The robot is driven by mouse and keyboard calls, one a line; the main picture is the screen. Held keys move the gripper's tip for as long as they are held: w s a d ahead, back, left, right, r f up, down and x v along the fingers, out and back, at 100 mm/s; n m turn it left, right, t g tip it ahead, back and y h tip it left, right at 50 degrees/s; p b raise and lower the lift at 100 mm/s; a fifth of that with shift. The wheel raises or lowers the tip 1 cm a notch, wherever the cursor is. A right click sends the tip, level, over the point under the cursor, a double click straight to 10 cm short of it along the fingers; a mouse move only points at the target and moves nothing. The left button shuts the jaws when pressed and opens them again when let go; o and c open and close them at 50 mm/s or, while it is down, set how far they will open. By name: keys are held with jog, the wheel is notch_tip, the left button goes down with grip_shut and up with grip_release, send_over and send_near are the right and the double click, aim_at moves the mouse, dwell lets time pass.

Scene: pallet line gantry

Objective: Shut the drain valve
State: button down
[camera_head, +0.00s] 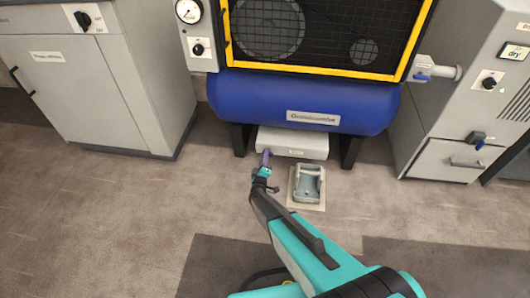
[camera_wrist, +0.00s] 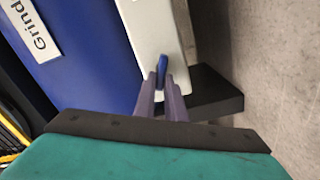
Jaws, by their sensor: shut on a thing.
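The drain valve's blue handle (camera_wrist: 162,70) shows between my fingertips in the wrist view, in front of a light grey box (camera_wrist: 152,35). In the head view that box (camera_head: 292,143) sits under the blue compressor tank (camera_head: 300,103). My gripper (camera_head: 265,158) reaches the box's left end there, and its purple fingers hide most of the handle. In the wrist view my gripper (camera_wrist: 162,82) is shut on the blue handle. I cannot tell from these frames how far the handle is turned.
A grey drain tray (camera_head: 308,184) stands on the floor right of my gripper. Black tank legs (camera_head: 240,140) stand at both sides of the box. Grey cabinets stand left (camera_head: 75,85) and right (camera_head: 455,95).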

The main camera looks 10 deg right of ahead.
jog(key=n+p, duration=0.2)
jog(key=n, duration=0.1)
jog(key=n+p, duration=0.1)
jog(key=n, duration=0.1)
jog(key=shift+a+f, duration=0.1)
jog(key=shift+f, duration=0.2)
jog(key=shift+p, duration=0.3)
jog(key=c, duration=1.8)
grip_release()
jog(key=shift+s, duration=0.15)
jog(key=shift+b+v, duration=2)
jog(key=shift+v, duration=4.75)
